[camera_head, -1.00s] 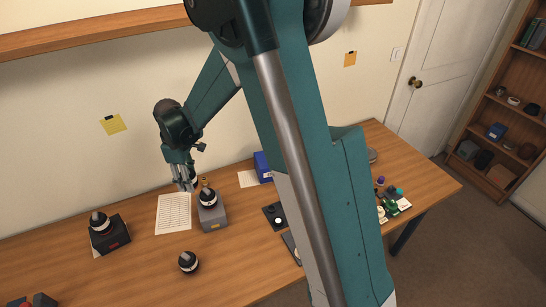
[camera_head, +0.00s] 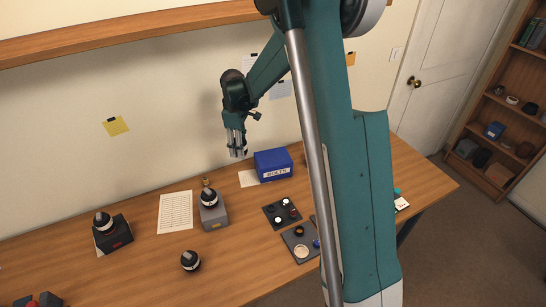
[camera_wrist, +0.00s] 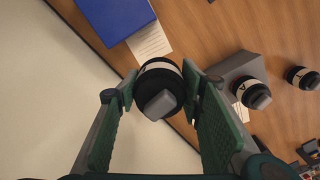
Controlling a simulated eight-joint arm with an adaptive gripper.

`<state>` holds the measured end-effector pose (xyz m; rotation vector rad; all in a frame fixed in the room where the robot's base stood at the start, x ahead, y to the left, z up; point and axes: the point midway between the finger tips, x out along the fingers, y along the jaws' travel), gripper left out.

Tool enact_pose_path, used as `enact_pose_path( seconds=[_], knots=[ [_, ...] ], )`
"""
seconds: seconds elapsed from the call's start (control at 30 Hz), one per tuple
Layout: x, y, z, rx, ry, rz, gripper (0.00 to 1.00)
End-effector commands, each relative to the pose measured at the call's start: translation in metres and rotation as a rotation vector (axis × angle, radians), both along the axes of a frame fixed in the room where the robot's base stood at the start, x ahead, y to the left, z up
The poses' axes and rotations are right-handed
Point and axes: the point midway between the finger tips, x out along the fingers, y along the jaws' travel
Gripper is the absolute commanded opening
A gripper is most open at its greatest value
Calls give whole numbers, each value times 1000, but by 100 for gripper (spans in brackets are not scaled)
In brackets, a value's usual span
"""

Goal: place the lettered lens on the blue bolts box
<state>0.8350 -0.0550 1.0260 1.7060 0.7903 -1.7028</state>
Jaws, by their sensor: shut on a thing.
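My gripper (camera_head: 237,153) is up in the air, just left of the blue bolts box (camera_head: 273,166) and above its level. In the wrist view its fingers are shut on a black lens (camera_wrist: 160,92) with a white band and a grey end. No letter is readable on the held lens, and it is hard to make out in the head view. The blue box also shows at the top of the wrist view (camera_wrist: 108,18). A lens on the grey box (camera_head: 209,199) carries a letter that looks like an A in the wrist view (camera_wrist: 245,93).
A dark box (camera_head: 116,238) holds another lens (camera_head: 103,221) at the left. One lens (camera_head: 190,261) stands on bare table. The grey box (camera_head: 214,215) has a small brass-coloured part behind its lens. Dark trays (camera_head: 283,217) with small parts lie in front of the blue box.

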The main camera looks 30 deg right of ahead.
Motion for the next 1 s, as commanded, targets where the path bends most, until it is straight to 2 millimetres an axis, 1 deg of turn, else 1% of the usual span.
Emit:
enact_pose_path(
  seconds=[0.03,0.3,0.4,0.5,0.6,0.7,0.8,1.0],
  knots=[
    [1,-16,3,0,0,-11,16],
    [4,-88,12,0,0,-50,16],
    [3,-111,15,0,0,-62,16],
    [2,-129,17,0,0,-71,16],
    [1,-142,18,-1,-1,-78,16],
    [1,-150,19,0,-1,-81,16],
    [0,-154,19,0,-1,-83,16],
    [0,-155,19,0,-1,-83,16]
  ],
)
